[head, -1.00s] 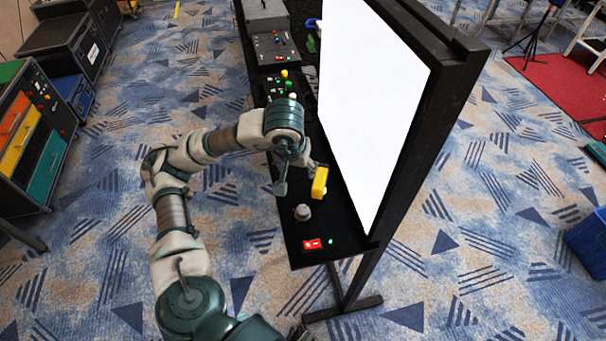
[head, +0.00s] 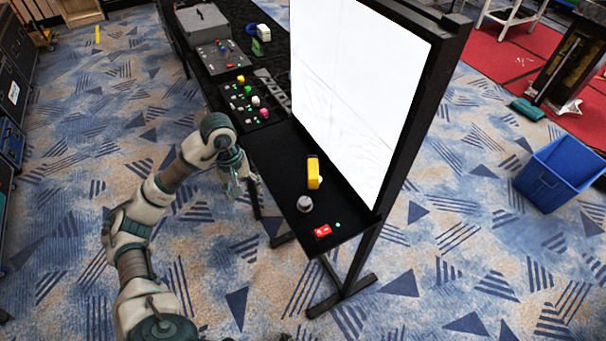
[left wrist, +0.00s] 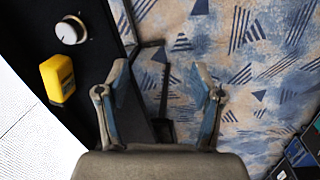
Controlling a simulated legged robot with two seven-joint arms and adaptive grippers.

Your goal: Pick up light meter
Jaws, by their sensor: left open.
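The light meter, as I take it, is the yellow block (head: 313,172) with a whitish part at its side, on the black shelf in front of the white screen. It also shows in the left wrist view (left wrist: 57,78), left of the fingers. My left gripper (head: 243,186) is open and empty, left of the meter by the shelf's left edge and apart from it. In the left wrist view its fingers (left wrist: 161,72) are spread, with the shelf edge and carpet beyond. My right gripper is not in view.
A grey knob (head: 305,203) and a red switch (head: 323,230) sit on the shelf (head: 275,160) nearer than the meter. A button panel (head: 250,100) is farther back. The white screen (head: 355,85) rises close on the meter's right. A blue bin (head: 560,172) stands on the floor.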

